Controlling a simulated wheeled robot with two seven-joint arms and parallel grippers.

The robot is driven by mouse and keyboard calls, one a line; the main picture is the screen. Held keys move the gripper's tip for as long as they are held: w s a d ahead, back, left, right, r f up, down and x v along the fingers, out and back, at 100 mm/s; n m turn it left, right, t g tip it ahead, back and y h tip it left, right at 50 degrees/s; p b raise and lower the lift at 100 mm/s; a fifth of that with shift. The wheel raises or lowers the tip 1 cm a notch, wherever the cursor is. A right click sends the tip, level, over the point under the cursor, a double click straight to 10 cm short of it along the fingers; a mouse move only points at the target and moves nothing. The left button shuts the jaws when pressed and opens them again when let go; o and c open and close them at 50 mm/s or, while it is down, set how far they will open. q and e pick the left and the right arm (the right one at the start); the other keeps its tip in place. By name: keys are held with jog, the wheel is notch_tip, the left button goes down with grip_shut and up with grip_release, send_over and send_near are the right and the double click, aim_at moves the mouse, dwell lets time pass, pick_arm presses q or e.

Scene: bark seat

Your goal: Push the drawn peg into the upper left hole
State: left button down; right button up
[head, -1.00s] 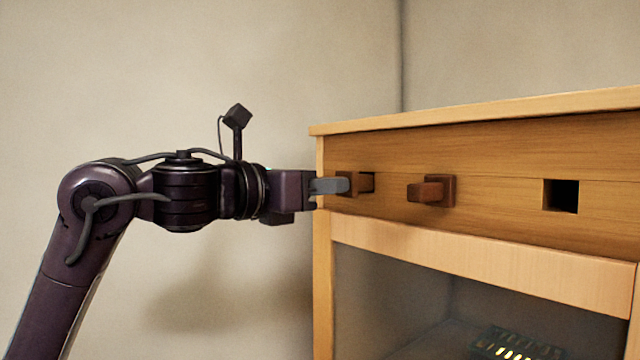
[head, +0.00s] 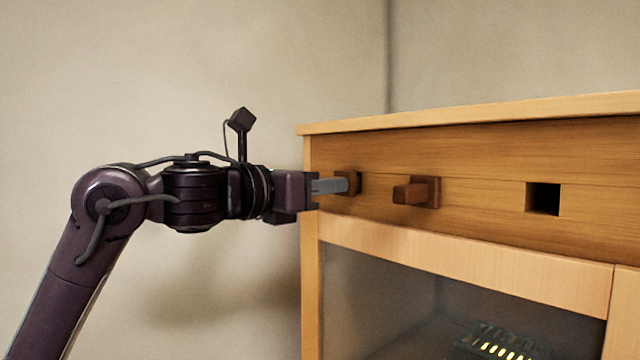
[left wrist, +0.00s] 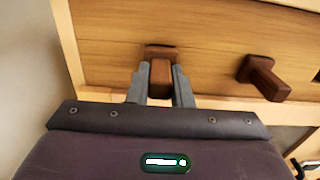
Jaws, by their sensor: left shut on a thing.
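The drawn peg (head: 355,181) is dark brown and sits at the upper left hole of the wooden front panel (head: 480,160). Its broad block covers the hole and looks close to or against the panel face; any small gap is hard to tell. My left gripper (head: 341,185) comes in from the left, with its grey fingers shut on the peg's handle. In the left wrist view the handle (left wrist: 160,76) stands between the two fingers (left wrist: 159,88), with the broad block (left wrist: 160,52) behind it at the panel. My right gripper is not in view.
A second brown peg (head: 416,192) sits in the panel to the right, its handle sticking out. Farther right is an empty square hole (head: 543,198). Below, an open-looking compartment holds a dark item with lit yellow slots (head: 500,341). The wall left of the cabinet is clear.

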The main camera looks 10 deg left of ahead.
pick_arm(q)
jog(key=shift+w+d, duration=0.35)
jog(key=shift+w, duration=0.1)
dwell(0.3)
jog(key=c, duration=1.2)
grip_release()
jog(key=shift+s, duration=0.1)
